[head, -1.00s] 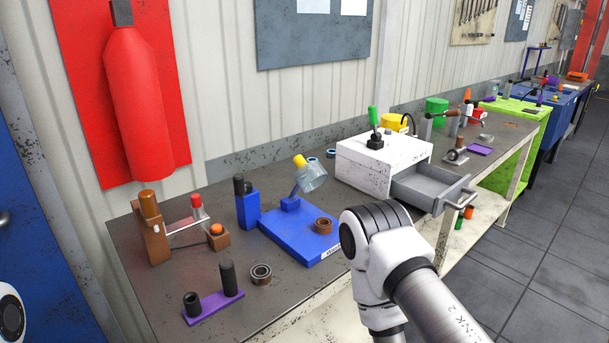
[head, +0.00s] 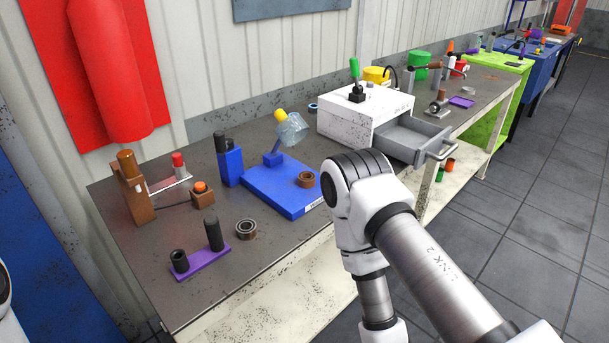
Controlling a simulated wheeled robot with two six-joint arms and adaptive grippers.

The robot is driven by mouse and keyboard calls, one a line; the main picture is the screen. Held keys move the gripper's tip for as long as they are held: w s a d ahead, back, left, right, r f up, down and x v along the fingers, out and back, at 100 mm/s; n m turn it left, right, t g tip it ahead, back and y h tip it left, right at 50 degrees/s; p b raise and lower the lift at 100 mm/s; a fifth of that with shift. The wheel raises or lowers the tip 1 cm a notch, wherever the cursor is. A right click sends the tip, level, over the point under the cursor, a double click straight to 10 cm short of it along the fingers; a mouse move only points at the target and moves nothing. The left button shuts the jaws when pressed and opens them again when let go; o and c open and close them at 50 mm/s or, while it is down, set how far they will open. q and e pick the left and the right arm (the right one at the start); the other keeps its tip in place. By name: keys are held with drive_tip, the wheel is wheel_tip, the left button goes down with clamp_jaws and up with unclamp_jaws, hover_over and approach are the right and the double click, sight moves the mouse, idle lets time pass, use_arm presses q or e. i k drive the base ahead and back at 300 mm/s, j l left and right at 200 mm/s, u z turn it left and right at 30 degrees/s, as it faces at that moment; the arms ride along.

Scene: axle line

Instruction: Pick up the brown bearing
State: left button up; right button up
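A brown ring-shaped bearing (head: 306,180) lies on the right part of the blue base plate (head: 272,188) on the workbench. A second bearing (head: 246,229), dark with a steel-coloured inner ring and a brownish rim, lies flat on the bare bench top, in front of the blue plate. My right arm crosses the lower right of the view, in front of the bench edge. Its gripper is out of view below. My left gripper is also out of view.
A purple base with two black posts (head: 213,233) stands near the front bench edge. A brown fixture (head: 133,187) is at left, and a dark-topped blue block (head: 231,165) behind. A white cabinet (head: 345,125) has its grey drawer (head: 405,141) open towards the aisle.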

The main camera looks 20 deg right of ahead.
sight(311, 181)
drive_tip(key=i+l+u, duration=0.25)
drive_tip(key=l, duration=0.95)
drive_tip(key=k+l+u, duration=0.1)
drive_tip(key=l+u, duration=0.15)
drive_tip(key=l, duration=0.95)
